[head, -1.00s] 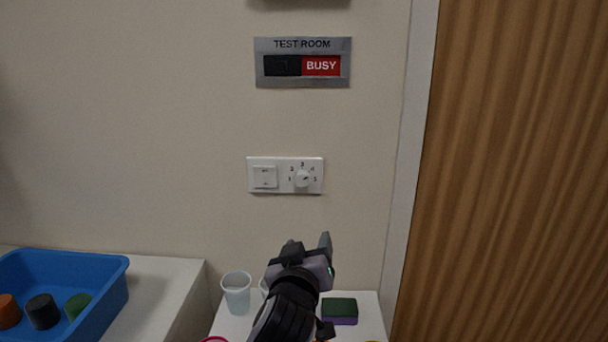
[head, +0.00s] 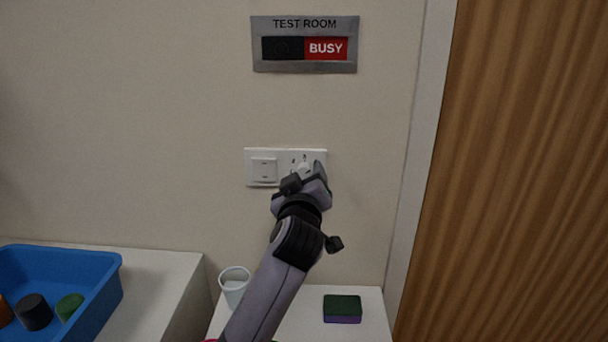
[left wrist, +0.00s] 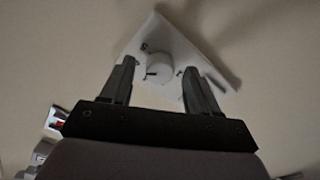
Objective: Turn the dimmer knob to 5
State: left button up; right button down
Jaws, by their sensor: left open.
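The white wall plate (head: 284,154) carries a rocker switch (head: 263,169) on its left and the round white dimmer knob (head: 303,167) on its right. My left gripper (head: 305,172) is raised in front of the plate's right half and covers part of the knob and its numbers. In the left wrist view the knob (left wrist: 159,68) lies just beyond and between the two open fingertips (left wrist: 158,65), with a dark pointer mark on its face. No contact with the knob shows. The number the pointer marks cannot be read. My right gripper is not in view.
A TEST ROOM sign (head: 304,45) reading BUSY is on the wall above. A white cup (head: 235,287) and a green and purple sponge (head: 342,309) stand on the small table below. A blue bin (head: 104,283) is at left, a wooden door (head: 520,180) at right.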

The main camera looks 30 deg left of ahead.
pick_arm(q)
jog(key=shift+w+a, duration=0.15)
jog(key=shift+w, duration=0.15)
jog(key=c, duration=1)
jog(key=shift+c, duration=0.2)
jog(key=m+p, duration=0.2)
jog(key=m, duration=0.2)
jog(key=shift+m, duration=1.2)
jog(key=shift+m+p, duration=0.3)
jog(key=shift+m, duration=1.4)
